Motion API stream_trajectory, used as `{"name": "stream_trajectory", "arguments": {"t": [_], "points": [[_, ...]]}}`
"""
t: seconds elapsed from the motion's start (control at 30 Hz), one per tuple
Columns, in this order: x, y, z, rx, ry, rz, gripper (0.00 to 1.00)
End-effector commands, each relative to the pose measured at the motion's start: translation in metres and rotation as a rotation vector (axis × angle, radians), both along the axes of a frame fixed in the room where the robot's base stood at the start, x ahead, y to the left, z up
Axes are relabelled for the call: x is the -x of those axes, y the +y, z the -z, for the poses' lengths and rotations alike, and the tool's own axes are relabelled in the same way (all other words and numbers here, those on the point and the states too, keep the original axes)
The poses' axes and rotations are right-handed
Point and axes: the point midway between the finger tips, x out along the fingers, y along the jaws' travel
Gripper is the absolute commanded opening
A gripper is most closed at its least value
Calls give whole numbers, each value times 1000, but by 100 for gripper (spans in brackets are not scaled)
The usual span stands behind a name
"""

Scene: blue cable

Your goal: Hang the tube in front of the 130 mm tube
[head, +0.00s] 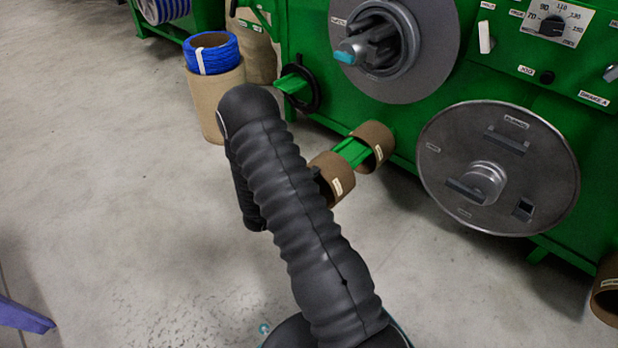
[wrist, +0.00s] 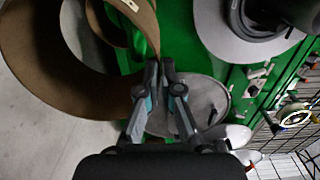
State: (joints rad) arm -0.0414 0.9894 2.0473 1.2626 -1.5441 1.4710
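Two brown cardboard tubes are around a green bar (head: 350,152) on the machine's front in the head view. The rear tube (head: 377,142) is close to the machine; the front tube (head: 332,180) is nearer the bar's outer end. Both carry small labels, too small to read. In the wrist view, a large brown tube wall (wrist: 45,95) fills the left, and another brown edge reaches the fingertips. My gripper (wrist: 159,66) has its fingers close together with a narrow gap; whether they pinch that edge is unclear. My arm hides most of the gripper in the head view.
The green machine has a large grey disc (head: 498,168) at right and a spool holder (head: 380,45) above. A blue cable coil (head: 213,55) sits on a brown drum (head: 215,100) at left. Another brown tube (head: 607,292) is at the right edge.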

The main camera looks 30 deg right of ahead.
Motion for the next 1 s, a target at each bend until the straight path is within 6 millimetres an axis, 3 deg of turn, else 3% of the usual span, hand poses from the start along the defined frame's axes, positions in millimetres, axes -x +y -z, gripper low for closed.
{"name": "stream_trajectory", "arguments": {"t": [1.0], "points": [[-17,-50,0,0,0,1,0]]}}
